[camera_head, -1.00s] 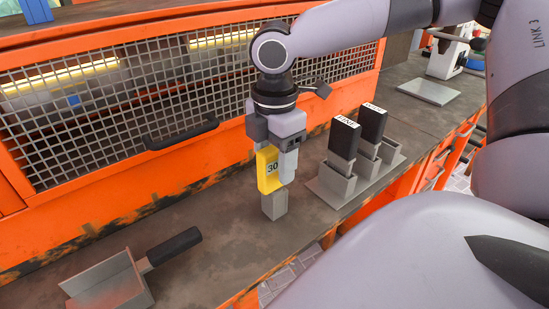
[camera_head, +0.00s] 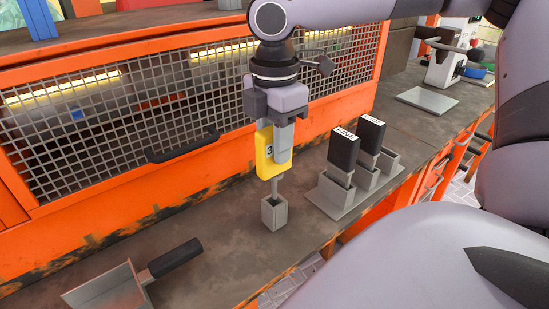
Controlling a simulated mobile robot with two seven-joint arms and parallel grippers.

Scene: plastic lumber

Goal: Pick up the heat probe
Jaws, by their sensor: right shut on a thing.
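The heat probe (camera_head: 265,152) has a yellow body with a partly hidden number label and a thin grey rod below. My right gripper (camera_head: 282,140) is shut on its body and holds it upright. The probe's rod points down over a small grey square holder (camera_head: 274,212) on the bench; its lower end is at the holder's mouth, and I cannot tell whether the tip is still inside. My left gripper is not in view.
Two black-handled tools, one the FINE tool (camera_head: 343,149), stand in a grey rack (camera_head: 338,196) to the right. A scoop with a black handle (camera_head: 175,257) lies front left. An orange mesh guard (camera_head: 110,165) runs behind the bench. A grey plate (camera_head: 427,100) lies back right.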

